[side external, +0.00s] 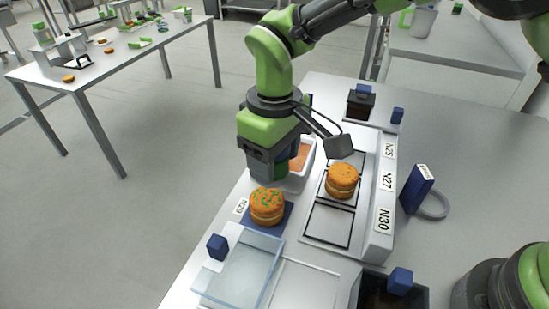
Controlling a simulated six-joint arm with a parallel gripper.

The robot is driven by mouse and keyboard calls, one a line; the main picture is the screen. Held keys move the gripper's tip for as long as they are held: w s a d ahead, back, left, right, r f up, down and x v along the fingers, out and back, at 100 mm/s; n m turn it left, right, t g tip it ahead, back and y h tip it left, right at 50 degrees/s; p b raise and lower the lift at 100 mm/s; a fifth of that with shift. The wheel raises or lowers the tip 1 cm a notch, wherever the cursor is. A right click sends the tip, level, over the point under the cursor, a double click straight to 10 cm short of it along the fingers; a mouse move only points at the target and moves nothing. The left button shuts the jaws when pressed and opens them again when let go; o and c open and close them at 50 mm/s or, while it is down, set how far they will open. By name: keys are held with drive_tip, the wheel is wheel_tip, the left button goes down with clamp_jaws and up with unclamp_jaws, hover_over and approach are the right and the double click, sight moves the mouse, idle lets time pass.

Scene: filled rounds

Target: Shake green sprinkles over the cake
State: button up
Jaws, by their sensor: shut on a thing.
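A round cake (267,206) with an orange-brown top and green sprinkles scattered on it stands on a dark blue square mat (283,222). My gripper (266,170) points down just above and slightly behind this cake in the side view. It is shut on a dark greenish thing, which seems to be the sprinkle shaker. The jaws hide most of the shaker, and its openings are not visible. A gap separates it from the cake top. No falling sprinkles can be made out.
A second round cake (342,180), without green sprinkles, sits on a framed pad right of the gripper. A white tub (309,162) with orange contents is close behind the gripper. A clear-lidded box (240,268) stands in front. A blue upright block (417,188) stands right.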

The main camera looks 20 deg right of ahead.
drive_tip(key=shift+r, duration=2.2)
